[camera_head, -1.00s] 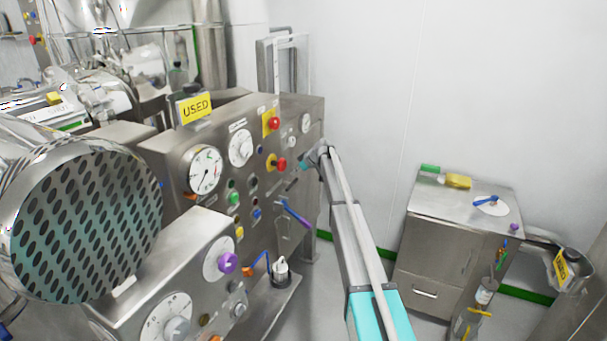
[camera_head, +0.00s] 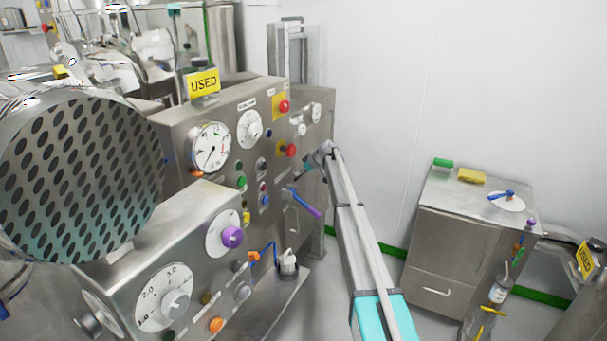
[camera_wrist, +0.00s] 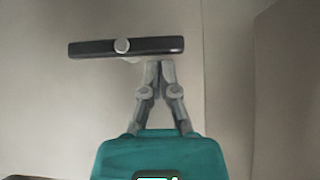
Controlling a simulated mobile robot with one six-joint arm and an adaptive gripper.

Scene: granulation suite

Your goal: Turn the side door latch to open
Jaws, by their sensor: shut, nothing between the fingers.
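The latch (camera_wrist: 90,48) is a dark horizontal bar with a round grey pivot in the middle, on a flat metal surface in the wrist view. My gripper (camera_wrist: 160,64) is just below the bar, close to the pivot, with its fingers together and nothing between them. I cannot tell whether the fingertips touch the bar. In the head view my gripper (camera_head: 307,170) is at the right end of the metal control panel (camera_head: 180,135). I cannot make out the latch there.
The panel carries gauges, a red button (camera_head: 291,150) and a purple-tipped blue handle (camera_head: 304,203) near my arm. A perforated drum (camera_head: 80,180) stands at left. A metal cabinet (camera_head: 445,245) stands at right. Floor shows between it and the machine.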

